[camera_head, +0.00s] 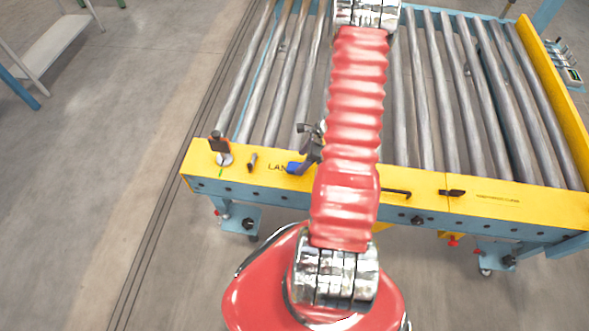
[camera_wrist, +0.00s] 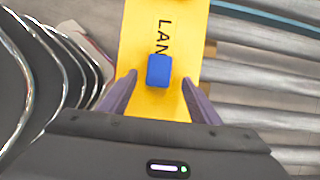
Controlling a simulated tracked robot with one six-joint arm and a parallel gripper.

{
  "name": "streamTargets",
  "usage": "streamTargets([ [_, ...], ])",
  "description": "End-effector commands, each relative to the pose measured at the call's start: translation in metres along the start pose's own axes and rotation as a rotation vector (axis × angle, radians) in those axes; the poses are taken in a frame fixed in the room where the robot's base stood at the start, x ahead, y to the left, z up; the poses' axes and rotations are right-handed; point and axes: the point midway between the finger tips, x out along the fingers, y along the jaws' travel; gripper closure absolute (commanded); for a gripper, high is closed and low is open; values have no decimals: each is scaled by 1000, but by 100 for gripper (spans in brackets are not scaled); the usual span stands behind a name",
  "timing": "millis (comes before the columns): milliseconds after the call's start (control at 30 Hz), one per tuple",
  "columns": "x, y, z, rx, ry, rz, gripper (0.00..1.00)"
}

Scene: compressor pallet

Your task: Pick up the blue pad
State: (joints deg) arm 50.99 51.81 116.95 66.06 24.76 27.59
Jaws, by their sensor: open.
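The blue pad (camera_wrist: 159,70) lies on the yellow edge beam (camera_wrist: 140,40) of the roller conveyor, covering part of the black lettering "LAN". In the wrist view it sits between and a little ahead of the two fingertips of my gripper (camera_wrist: 160,82). The fingers are spread apart with nothing held between them. In the head view the blue pad (camera_head: 295,168) shows beside my gripper (camera_head: 303,166), partly hidden by it. My red arm crosses the conveyor and hides some of the beam.
Grey rollers (camera_head: 420,90) fill the conveyor behind the beam. A dark upright fitting (camera_head: 219,147) stands at the beam's left end, with a small dark object (camera_head: 252,162) near it. A black handle-like object (camera_head: 396,192) lies to the right. Open floor (camera_head: 110,150) lies left.

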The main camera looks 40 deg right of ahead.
Motion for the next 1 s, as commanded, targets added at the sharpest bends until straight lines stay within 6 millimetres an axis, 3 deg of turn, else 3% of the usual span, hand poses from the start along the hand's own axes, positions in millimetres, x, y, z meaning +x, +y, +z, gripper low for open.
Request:
streamTargets([
  [200, 28, 3, 2, 0, 0, 3, 43],
  [400, 42, 3, 1, -1, 1, 2, 43],
  [1000, 43, 3, 1, -1, 0, 1, 45],
])
